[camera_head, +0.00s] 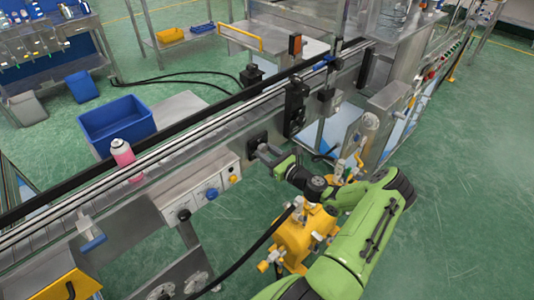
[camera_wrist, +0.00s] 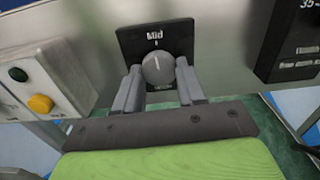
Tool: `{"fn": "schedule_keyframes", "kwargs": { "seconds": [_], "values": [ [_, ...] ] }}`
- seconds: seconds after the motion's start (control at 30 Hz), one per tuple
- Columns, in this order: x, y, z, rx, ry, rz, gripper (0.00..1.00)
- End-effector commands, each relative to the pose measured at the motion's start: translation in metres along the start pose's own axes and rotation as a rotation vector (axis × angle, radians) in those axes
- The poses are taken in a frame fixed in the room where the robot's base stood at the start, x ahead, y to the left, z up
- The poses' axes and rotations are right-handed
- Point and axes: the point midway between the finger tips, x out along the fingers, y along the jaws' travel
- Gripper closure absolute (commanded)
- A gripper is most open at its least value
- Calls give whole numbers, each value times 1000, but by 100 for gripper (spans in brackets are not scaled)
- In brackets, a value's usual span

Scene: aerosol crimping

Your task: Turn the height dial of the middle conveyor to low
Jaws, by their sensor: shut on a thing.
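The height dial (camera_wrist: 158,69) is a round grey knob on a black plate (camera_wrist: 182,36) fixed to the conveyor's metal side. The plate reads "Mid" at the top, and the knob's white mark points up towards it. My gripper (camera_wrist: 160,84) is shut on the knob, one finger on each side. In the head view my gripper (camera_head: 268,154) reaches the conveyor (camera_head: 225,140) side from the right and partly covers the dial's plate (camera_head: 255,142). Lettering below the knob is too small to read.
A control box with a blue knob (camera_head: 211,193) and a yellow button (camera_wrist: 40,103) is left of the dial. A black display unit (camera_wrist: 291,42) is to its right. A yellow machine (camera_head: 301,240) stands close beside my arm. A pink can (camera_head: 122,152) stands on the conveyor.

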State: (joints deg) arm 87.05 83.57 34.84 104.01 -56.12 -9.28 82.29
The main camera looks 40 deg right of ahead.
Motion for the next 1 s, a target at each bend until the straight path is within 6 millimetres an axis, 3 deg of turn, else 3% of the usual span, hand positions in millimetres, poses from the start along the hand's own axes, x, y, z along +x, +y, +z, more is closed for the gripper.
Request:
{"fn": "schedule_keyframes", "kwargs": {
  "seconds": [0.27, 1.0],
  "values": [
    [0, 0, -1, -175, 1, 1, 91],
    [0, -3, -1, -875, 1, 1, 91]
  ]
}}
